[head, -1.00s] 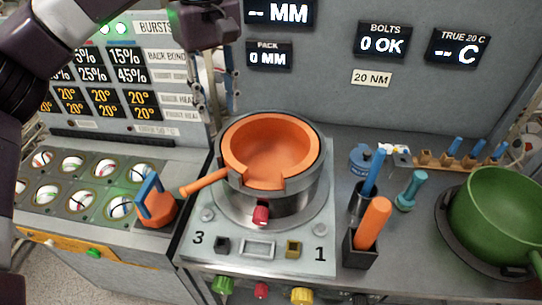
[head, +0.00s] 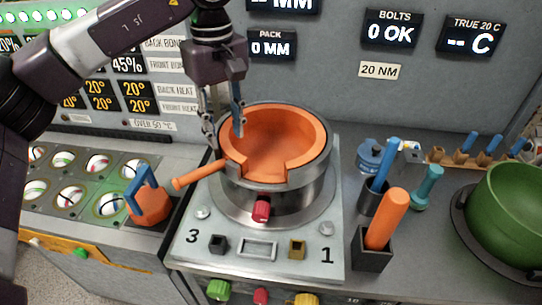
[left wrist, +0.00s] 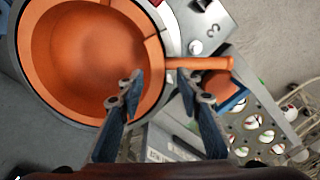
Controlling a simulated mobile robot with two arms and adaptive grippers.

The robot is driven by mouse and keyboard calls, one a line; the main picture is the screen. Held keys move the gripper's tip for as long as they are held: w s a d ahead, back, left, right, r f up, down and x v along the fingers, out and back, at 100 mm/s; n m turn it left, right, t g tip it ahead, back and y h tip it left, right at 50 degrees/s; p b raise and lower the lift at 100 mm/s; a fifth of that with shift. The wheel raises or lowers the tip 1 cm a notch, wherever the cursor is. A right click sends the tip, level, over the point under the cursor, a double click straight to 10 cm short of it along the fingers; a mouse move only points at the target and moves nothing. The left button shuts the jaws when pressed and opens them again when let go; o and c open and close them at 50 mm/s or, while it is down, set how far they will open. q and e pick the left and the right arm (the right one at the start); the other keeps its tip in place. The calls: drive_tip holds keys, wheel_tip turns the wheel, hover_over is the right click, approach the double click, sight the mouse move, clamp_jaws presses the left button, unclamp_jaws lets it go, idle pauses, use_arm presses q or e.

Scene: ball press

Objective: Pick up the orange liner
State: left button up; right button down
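The orange liner (head: 270,130) sits inside a round metal pot-like holder (head: 280,195) on the grey press plate, with its orange handle (head: 198,175) pointing left. In the left wrist view the liner (left wrist: 75,60) fills the upper left and its handle (left wrist: 200,63) points right. My left gripper (head: 224,138) is over the liner's left rim, near the handle's root, fingers pointing down. In the left wrist view the left gripper (left wrist: 158,90) is open, with a finger on each side of the rim area. Contact cannot be told. My right gripper is not in view.
An orange block with a blue handle (head: 148,198) stands left of the liner, by a tray of striped balls (head: 68,195). Orange (head: 387,218) and blue (head: 383,165) handled tools stand in holders at right. A green pot (head: 505,215) is farther right. A panel wall rises behind.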

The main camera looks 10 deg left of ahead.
sight(232, 149)
use_arm(q)
drive_tip(key=f, duration=0.3)
drive_tip(key=f+p, duration=0.1)
drive_tip(key=shift+w+d+f, duration=0.1)
drive_tip(key=shift+d+f, duration=0.15)
drive_tip(key=shift+d, duration=0.05)
drive_tip(key=shift+c, duration=0.5)
clamp_jaws()
drive_tip(key=shift+r, duration=0.1)
